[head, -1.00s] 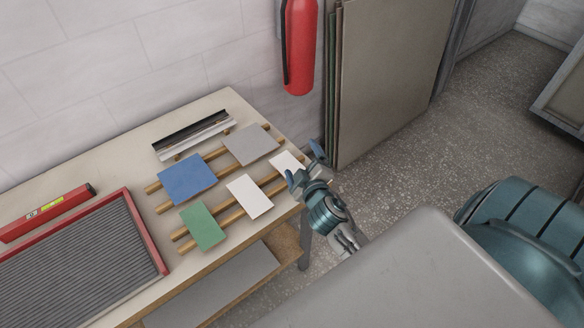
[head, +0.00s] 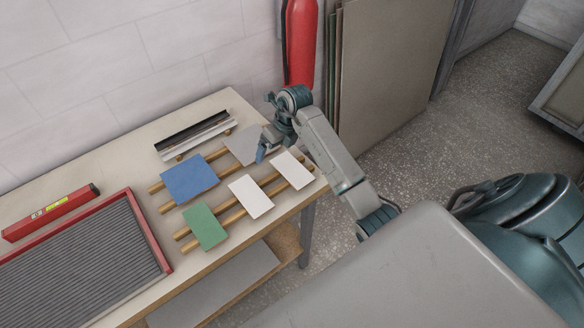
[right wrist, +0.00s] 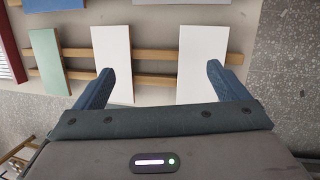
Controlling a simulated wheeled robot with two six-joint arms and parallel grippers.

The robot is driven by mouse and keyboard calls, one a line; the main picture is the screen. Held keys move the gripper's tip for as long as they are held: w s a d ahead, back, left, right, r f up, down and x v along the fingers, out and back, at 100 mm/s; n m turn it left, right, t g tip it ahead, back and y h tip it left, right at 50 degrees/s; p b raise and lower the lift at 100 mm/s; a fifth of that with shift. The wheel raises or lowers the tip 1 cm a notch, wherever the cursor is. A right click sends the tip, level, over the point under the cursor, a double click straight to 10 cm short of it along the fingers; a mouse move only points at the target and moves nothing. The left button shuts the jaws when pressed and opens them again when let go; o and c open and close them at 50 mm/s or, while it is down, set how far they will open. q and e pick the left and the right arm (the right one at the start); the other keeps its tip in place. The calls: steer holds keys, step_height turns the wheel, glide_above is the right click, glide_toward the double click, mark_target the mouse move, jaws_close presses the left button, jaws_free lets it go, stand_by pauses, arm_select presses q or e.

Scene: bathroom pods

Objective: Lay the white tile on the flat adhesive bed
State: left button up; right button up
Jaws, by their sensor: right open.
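Two white tiles lie across wooden strips on the bench: one near the middle (head: 250,196), one nearer the right end (head: 292,169). In the right wrist view they appear side by side, the middle one (right wrist: 112,55) and the right-end one (right wrist: 203,60). My right gripper (head: 266,126) is open and empty, above the back of the bench by the grey tile. The ridged grey adhesive bed (head: 75,262) lies flat in a red frame at the left. My left gripper is not in view.
A red spirit level (head: 50,213) lies behind the bed. A fire extinguisher (head: 300,45) hangs on the wall.

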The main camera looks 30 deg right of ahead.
steer(key=s+d+r+g+h, duration=0.1)
steer(key=s+d+g+h, duration=0.1)
steer(key=d, duration=0.3)
steer(key=b, duration=0.7)
glide_above(293, 170)
steer(key=shift+m, duration=0.4)
step_height(293, 170, down, 6)
steer(key=shift+f, duration=0.2)
step_height(293, 170, down, 3)
steer(key=shift+b, duration=1)
steer(key=shift+f, duration=0.45)
steer(key=shift+c, duration=0.2)
steer(key=c, duration=1.1)
steer(key=shift+c, duration=0.2)
